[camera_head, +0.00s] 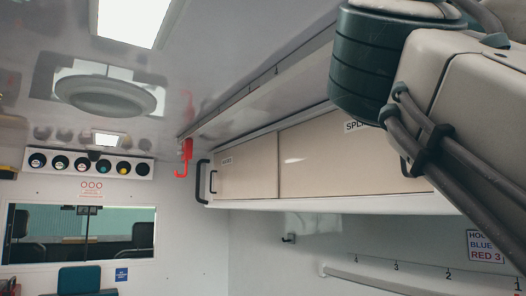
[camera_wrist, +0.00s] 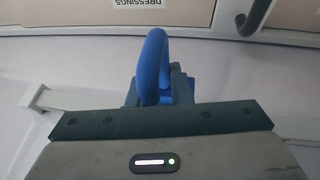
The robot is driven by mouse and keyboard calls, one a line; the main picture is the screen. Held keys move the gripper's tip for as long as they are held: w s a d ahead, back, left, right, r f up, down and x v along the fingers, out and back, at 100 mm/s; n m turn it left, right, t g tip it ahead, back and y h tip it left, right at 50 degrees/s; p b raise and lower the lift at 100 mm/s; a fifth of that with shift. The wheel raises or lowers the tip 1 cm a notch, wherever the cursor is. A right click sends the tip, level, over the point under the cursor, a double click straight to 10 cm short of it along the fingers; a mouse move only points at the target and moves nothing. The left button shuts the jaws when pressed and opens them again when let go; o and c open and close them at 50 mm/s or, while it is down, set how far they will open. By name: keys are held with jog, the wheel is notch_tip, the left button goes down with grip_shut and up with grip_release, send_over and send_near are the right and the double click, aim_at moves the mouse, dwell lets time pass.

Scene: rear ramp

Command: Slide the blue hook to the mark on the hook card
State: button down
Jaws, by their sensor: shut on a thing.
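In the wrist view the blue hook (camera_wrist: 153,62) stands up from between the jaws of my gripper (camera_wrist: 160,95). My gripper is shut on its lower part, and the jaws hide its foot. A white rail (camera_wrist: 45,100) runs behind it. In the head view the hook card (camera_head: 487,246) is on the wall at lower right. It reads "RED 3"; the number after "BLUE" is hidden behind my arm. The wall rail (camera_head: 375,284) has the marks 4 (camera_head: 355,258), 3 (camera_head: 396,266), 2 (camera_head: 448,274) and 1 (camera_head: 517,286) above it. The blue hook is not visible there.
A red hook (camera_head: 183,158) hangs from the ceiling rail (camera_head: 240,93). Closed cabinets (camera_head: 325,160) line the wall above the wall rail, with a dark handle (camera_head: 203,181) at their left end. A small wall fitting (camera_head: 289,238) stands left of the wall rail.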

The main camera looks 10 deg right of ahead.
jog(key=shift+d+f, duration=0.1)
jog(key=shift+f, duration=0.05)
jog(key=c, duration=1.5)
grip_release()
jog(key=shift+o, duration=0.2)
